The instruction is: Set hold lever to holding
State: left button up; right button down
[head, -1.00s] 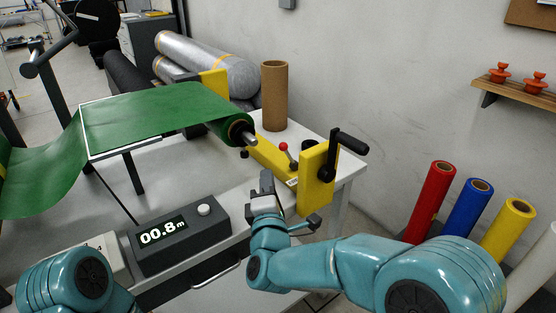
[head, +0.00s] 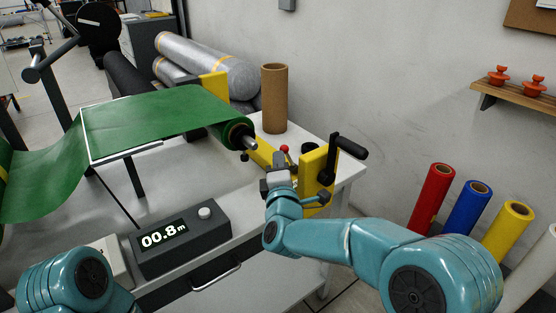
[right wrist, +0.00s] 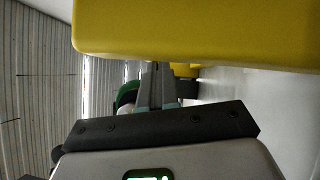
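The hold lever is a short lever with a red ball knob (head: 285,149) on the yellow roll stand (head: 318,172) at the table's right end. Its lower part is hidden behind my right gripper. My right gripper (head: 275,178) is just in front of and below the knob in the head view; I cannot tell whether it touches the lever. In the right wrist view its two grey fingers (right wrist: 156,88) lie close together, with nothing seen between them. My left gripper is out of view; only my left arm shows at lower left.
A black crank handle (head: 346,148) sticks out of the yellow stand, close to my right gripper. A green film roll (head: 215,110) lies behind left. A counter box (head: 180,238) reads 00.8 m. A cardboard tube (head: 274,98) stands behind. Coloured rolls (head: 468,200) stand at right.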

jog(key=r+m+p, duration=0.1)
jog(key=d+m+g+p, duration=0.1)
jog(key=shift+w+d+r+p, duration=0.15)
jog(key=shift+w+r+p, duration=0.2)
jog(key=shift+w+p, duration=0.05)
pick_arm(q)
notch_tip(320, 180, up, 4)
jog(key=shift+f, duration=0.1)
pick_arm(e)
jog(key=shift+f, duration=0.1)
